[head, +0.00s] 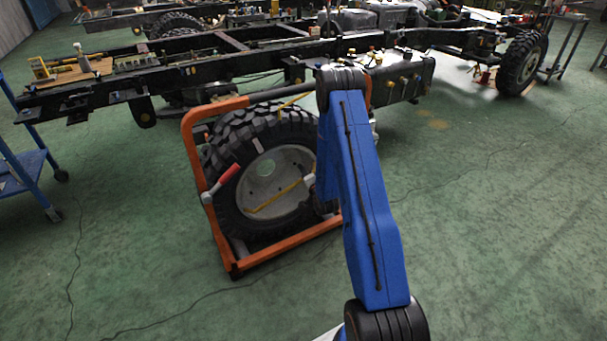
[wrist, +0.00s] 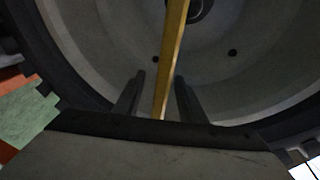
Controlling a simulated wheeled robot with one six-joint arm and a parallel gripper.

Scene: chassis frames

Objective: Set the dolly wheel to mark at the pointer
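The dolly wheel (head: 228,150) is a black knobby tyre with a pale grey rim (head: 265,172), upright in an orange dolly frame (head: 192,160). A pale mark (head: 258,145) shows on the tyre's upper sidewall. A thin yellow piece (head: 292,101), perhaps the pointer, is near the tyre's top, apart from the mark. A yellow bar (head: 275,198) crosses the rim; it also shows in the wrist view (wrist: 172,60). My gripper (wrist: 160,90) is open, its dark fingers either side of the bar with gaps visible. In the head view my arm hides the wheel's right side.
A red-handled lever (head: 222,178) stands at the dolly's left. A truck chassis (head: 200,55) with parts on it runs behind the dolly. A blue cart (head: 25,170) is at the left edge. The green floor to the right is clear.

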